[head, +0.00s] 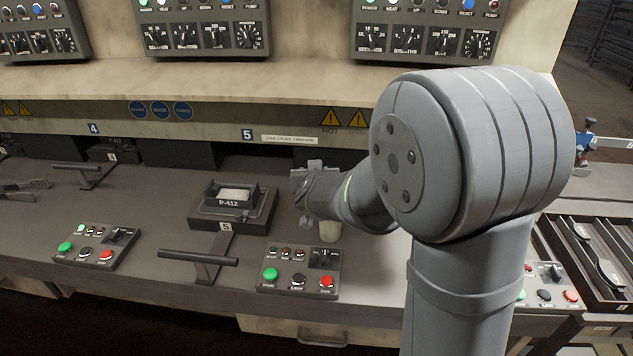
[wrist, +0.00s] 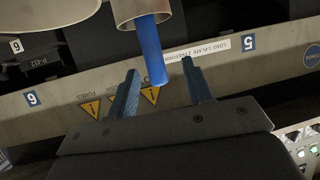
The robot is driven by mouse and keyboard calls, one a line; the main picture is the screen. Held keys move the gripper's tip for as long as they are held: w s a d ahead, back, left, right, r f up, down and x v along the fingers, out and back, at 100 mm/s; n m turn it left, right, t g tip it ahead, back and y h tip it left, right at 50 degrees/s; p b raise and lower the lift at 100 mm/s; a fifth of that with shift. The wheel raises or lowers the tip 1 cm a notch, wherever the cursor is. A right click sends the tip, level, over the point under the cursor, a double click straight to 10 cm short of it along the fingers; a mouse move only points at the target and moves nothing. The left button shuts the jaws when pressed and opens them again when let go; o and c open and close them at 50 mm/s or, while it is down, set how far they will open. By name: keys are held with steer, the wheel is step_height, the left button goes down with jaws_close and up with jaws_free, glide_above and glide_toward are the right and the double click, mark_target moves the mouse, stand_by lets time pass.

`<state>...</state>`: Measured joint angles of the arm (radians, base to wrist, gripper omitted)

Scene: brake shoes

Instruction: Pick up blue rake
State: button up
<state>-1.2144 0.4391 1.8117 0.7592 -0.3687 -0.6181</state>
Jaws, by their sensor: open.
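A blue bar-shaped handle, likely the blue rake (wrist: 152,52), sticks out of a metal cylinder-shaped holder (wrist: 146,10) in the wrist view. My gripper (wrist: 160,66) is open, with one finger on each side of the handle's end. Gaps show between the handle and both fingers, and I cannot tell whether the fingers are level with it in depth. In the head view my gripper (head: 312,186) is over the bench near station 5, partly hidden by my arm. A pale cylinder (head: 329,231) stands below my wrist there. No blue handle can be made out there.
The P-412 press block (head: 233,205) stands left of my gripper. A T-shaped bar (head: 198,258) and a button box (head: 298,272) are in front. A tray with curved shoes (head: 600,258) is at the right. The back panel carries hot warning signs (head: 331,117).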

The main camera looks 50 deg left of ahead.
steer(key=shift+x, duration=2.55)
steer(key=shift+w+d, duration=0.15)
steer(key=shift+w, duration=0.05)
jaws_close()
